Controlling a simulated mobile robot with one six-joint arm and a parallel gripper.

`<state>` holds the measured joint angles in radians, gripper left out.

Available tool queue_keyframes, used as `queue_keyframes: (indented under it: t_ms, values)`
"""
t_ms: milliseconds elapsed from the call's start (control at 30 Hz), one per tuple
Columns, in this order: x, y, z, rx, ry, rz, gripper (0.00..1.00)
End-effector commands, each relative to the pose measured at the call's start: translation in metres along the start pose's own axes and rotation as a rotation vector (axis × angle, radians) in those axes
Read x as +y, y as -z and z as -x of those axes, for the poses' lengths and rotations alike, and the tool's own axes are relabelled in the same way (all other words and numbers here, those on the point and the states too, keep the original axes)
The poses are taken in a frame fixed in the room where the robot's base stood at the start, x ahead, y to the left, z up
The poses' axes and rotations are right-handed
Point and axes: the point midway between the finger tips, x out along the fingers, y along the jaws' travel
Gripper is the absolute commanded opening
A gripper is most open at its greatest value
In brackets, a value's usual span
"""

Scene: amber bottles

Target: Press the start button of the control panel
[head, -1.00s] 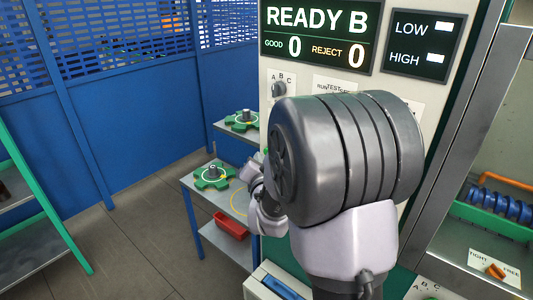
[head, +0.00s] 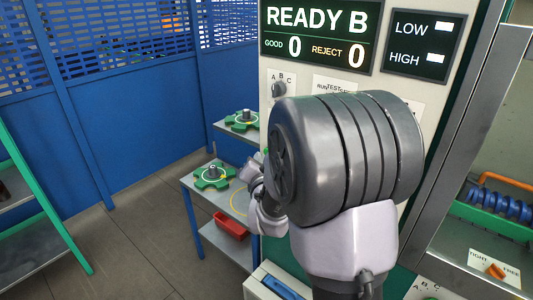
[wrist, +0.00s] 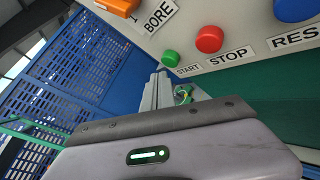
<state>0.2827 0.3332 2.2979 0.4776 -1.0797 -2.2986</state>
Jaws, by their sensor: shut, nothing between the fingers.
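The green start button (wrist: 173,58) shows in the wrist view on the pale control panel (wrist: 235,66), beside its START label (wrist: 188,70). My gripper (wrist: 159,76) is shut and empty, its fingertips just below and left of the button in the picture. I cannot tell whether they touch it; a small gap seems to show. In the head view the panel (head: 448,92) stands upright, its display (head: 318,40) reading READY B, GOOD 0, REJECT 0. My arm hides the button area there.
A red stop button (wrist: 209,39) and a blue reset button (wrist: 295,8) sit right of the green one. An orange control (wrist: 118,5) is near the top. In the head view, shelves with green gear-shaped parts (head: 213,176) and a red bin (head: 230,225) stand left of the panel.

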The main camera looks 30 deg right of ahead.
Motion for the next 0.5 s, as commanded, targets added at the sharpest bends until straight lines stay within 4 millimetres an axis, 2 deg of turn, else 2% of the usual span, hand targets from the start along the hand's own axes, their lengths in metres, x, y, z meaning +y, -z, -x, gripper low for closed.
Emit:
queue_keyframes:
  t_ms: [500]
  values:
    - [-0.0043,-0.0041,-0.0059,0.000,0.000,0.000,0.00]
